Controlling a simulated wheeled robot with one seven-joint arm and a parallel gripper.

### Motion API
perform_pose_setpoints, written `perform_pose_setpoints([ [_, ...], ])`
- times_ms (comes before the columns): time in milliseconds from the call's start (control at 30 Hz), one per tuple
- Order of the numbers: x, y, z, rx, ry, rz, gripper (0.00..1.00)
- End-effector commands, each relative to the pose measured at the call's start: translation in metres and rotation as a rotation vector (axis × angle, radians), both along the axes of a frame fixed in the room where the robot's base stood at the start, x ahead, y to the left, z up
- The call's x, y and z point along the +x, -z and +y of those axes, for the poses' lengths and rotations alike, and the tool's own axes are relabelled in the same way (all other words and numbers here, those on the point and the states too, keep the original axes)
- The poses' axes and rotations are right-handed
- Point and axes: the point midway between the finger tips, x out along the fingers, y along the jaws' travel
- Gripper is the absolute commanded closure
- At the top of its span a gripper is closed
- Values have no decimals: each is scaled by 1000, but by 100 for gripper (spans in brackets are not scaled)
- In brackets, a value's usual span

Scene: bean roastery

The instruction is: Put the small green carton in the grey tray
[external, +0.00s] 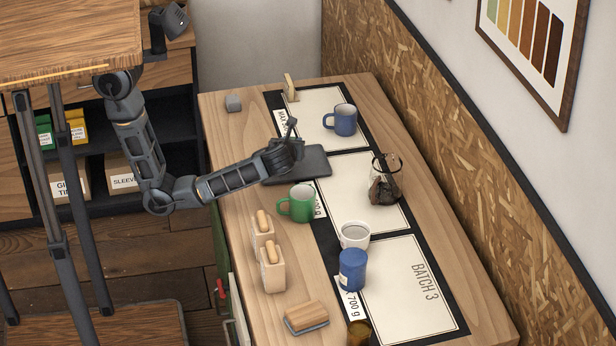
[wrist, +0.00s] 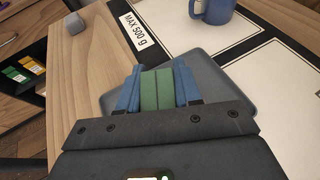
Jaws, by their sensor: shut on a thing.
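My gripper (wrist: 158,82) is shut on the small green carton (wrist: 157,92), which shows as a green block between its blue finger pads in the wrist view. The grey tray (wrist: 205,62) lies below and around the carton there. In the external view my gripper (external: 290,150) is over the far left part of the dark grey tray (external: 316,163), which lies flat on the table. The carton is hidden behind my gripper in that view. I cannot tell whether the carton touches the tray.
A blue mug (external: 342,121) stands behind the tray, a glass carafe (external: 384,182) to its right and a green mug (external: 299,204) in front. A small grey cube (external: 233,103) sits at the far left. A white cup (external: 355,234) and blue canister (external: 353,271) stand nearer.

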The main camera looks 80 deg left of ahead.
Motion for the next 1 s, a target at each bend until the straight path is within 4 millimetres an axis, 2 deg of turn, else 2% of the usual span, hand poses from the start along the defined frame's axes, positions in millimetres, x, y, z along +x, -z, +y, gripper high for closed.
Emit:
perform_pose_setpoints([
  [33, 3, 4, 8, 1, -3, 3, 96],
  [200, 10, 14, 22, 0, 0, 0, 96],
  [300, 11, 20, 24, 1, 0, 3, 96],
  [500, 11, 47, 23, 2, 1, 4, 96],
  [600, 11, 55, 23, 1, 2, 1, 96],
  [1000, 11, 60, 23, 0, 0, 0, 96],
])
